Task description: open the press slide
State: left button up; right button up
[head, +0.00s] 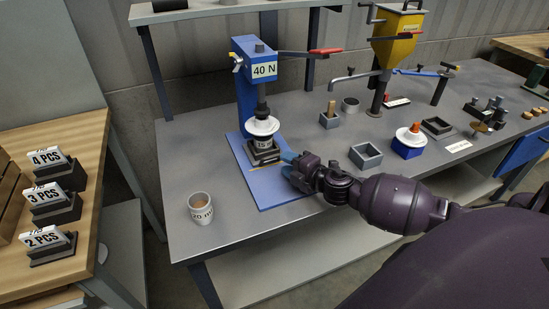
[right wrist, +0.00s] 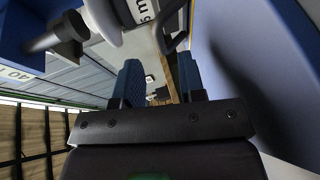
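The blue press (head: 246,85), marked 40 N, stands on a blue base plate (head: 275,188). Its dark slide (head: 264,157) sits low on the plate under the ram, with a white disc-shaped insulator (head: 262,127) above it. My right gripper (head: 289,165) is just right of the slide, low over the plate. In the right wrist view its two blue fingers (right wrist: 158,75) stand apart. A dark curved handle (right wrist: 176,38) shows near the fingertips, by the white insulator (right wrist: 107,18); I cannot tell whether they touch. My left gripper is not in view.
A cup (head: 200,208) stands at the bench's front left. A grey open box (head: 366,156) and a blue box (head: 408,146) with a white disc lie to the right. A yellow hopper (head: 397,38) stands behind. The bench between cup and base plate is clear.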

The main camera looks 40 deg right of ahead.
aim_at(275, 157)
jog(key=shift+b+x, duration=0.3)
jog(key=shift+x, duration=2.4)
grip_shut()
